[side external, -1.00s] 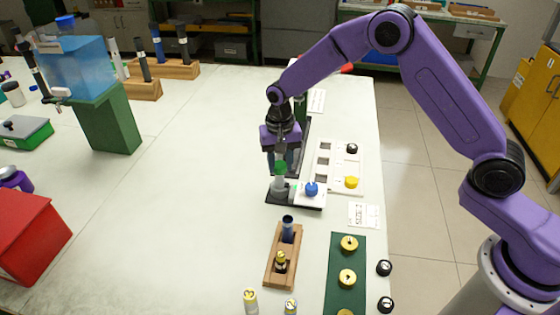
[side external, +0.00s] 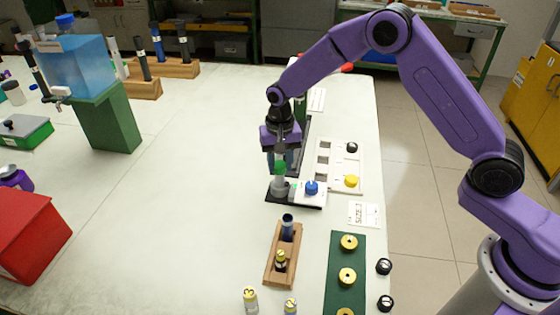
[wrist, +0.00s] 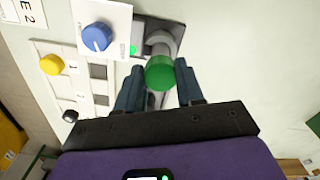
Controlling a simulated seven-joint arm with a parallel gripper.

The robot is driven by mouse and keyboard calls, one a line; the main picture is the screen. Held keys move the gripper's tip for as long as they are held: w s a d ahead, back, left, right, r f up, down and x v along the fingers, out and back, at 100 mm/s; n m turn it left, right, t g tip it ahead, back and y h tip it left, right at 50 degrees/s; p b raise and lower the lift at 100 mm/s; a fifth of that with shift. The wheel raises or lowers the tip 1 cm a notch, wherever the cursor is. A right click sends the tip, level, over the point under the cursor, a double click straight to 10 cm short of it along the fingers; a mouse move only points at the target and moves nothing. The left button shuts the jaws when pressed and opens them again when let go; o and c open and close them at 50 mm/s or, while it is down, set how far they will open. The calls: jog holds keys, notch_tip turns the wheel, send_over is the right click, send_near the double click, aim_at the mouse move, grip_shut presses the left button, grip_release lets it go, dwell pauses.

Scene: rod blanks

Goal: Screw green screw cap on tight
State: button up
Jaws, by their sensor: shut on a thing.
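The green screw cap (side external: 280,168) sits at the top of a grey cylinder (side external: 279,184), which stands upright in a dark fixture (side external: 280,198). In the wrist view the cap (wrist: 160,74) is between my two dark fingers, in front of the grey cylinder (wrist: 163,42). My gripper (wrist: 159,80) is shut on the green cap and points down from above. The cap's lower edge and its thread are hidden, so I cannot tell how far it is seated on the cylinder.
A white panel with a blue knob (side external: 311,188) is right beside the cylinder. A white rack (side external: 345,165) with a yellow and a black cap lies behind it to the right. A wooden holder (side external: 283,255) stands in front.

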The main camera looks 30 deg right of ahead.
jog(key=shift+f, duration=0.3)
jog(key=o, duration=1.4)
jog(key=shift+r, duration=0.1)
jog(key=shift+r, duration=0.15)
jog(key=shift+r, duration=3.9)
